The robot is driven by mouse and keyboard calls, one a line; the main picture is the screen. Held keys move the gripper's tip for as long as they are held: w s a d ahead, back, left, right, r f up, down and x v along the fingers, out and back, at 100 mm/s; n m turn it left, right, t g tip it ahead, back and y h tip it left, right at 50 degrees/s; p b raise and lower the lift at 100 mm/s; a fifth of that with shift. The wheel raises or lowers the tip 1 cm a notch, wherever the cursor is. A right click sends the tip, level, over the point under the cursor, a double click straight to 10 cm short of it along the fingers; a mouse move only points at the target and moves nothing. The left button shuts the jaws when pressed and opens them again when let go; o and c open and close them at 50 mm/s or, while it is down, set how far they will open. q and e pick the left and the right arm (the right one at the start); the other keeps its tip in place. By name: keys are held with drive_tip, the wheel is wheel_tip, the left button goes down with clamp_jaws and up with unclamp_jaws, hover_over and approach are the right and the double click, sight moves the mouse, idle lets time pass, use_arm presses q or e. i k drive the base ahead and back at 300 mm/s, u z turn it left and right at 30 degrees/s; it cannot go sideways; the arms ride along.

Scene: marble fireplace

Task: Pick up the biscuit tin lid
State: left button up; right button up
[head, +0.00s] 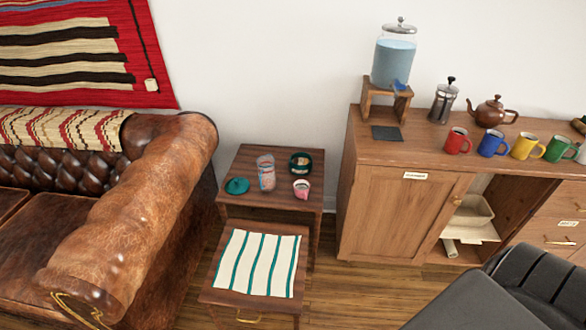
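A small round teal lid (237,186), which looks like the biscuit tin lid, lies flat near the left edge of the dark wooden side table (262,210). A dark green round tin (300,163) stands at the back right of the same table and looks open at the top. Neither of my grippers is in view.
A glass jar (266,173) stands just right of the lid, and a pink-and-white cup (301,188) near the table's right side. A lower table with a striped cloth (257,262) is in front. The leather sofa arm (135,215) rises close on the left; a wooden cabinet (395,210) stands right.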

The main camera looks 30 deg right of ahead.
sight(236, 186)
drive_tip(key=u, duration=0.55)
drive_tip(key=k, duration=0.65)
drive_tip(key=u, duration=0.85)
drive_tip(key=i, duration=1.35)
drive_tip(key=z, duration=1.1)
drive_tip(key=i, duration=0.25)
drive_tip(key=z, duration=0.2)
